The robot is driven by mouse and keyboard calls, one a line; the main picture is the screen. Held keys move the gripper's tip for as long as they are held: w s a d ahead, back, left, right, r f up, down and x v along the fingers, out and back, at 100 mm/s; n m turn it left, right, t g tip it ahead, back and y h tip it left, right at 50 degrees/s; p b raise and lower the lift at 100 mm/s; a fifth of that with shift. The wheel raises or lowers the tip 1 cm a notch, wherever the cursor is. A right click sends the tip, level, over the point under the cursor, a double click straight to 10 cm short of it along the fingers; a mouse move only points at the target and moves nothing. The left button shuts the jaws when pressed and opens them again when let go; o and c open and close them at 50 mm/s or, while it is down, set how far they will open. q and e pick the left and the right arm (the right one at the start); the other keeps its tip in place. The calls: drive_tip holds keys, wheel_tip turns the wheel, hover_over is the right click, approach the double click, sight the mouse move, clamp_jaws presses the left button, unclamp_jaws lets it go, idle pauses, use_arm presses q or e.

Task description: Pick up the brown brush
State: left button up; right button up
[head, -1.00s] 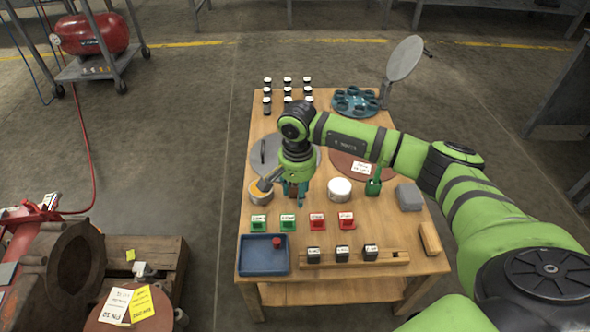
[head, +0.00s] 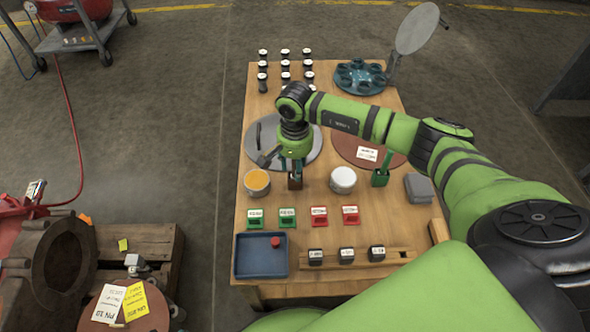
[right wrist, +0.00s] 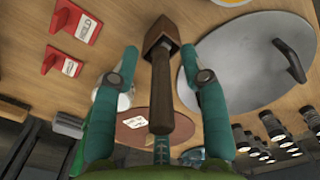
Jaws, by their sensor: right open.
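The brown brush (right wrist: 161,88) shows in the right wrist view, with its handle pointing toward the camera. Its far end is at a brown block-shaped holder (right wrist: 159,36). In the head view that brown holder (head: 295,181) stands on the wooden table, just below my right gripper (head: 293,163). My right gripper also shows in the right wrist view (right wrist: 163,76). Its teal fingers are open, one on each side of the handle, with a gap on both sides. In the head view the fingers and wrist mostly hide the brush. My left gripper is not in view.
An orange-filled tin (head: 257,182) stands left of the holder, a white-lidded tin (head: 343,179) right of it. A green brush in a green holder (head: 381,177) is further right. A grey disc with a handle (head: 254,150) lies behind. Red and green label stands (head: 287,217) are in front.

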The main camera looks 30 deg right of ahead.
drive_tip(key=shift+f, duration=0.7)
clamp_jaws()
drive_tip(key=shift+r, duration=0.1)
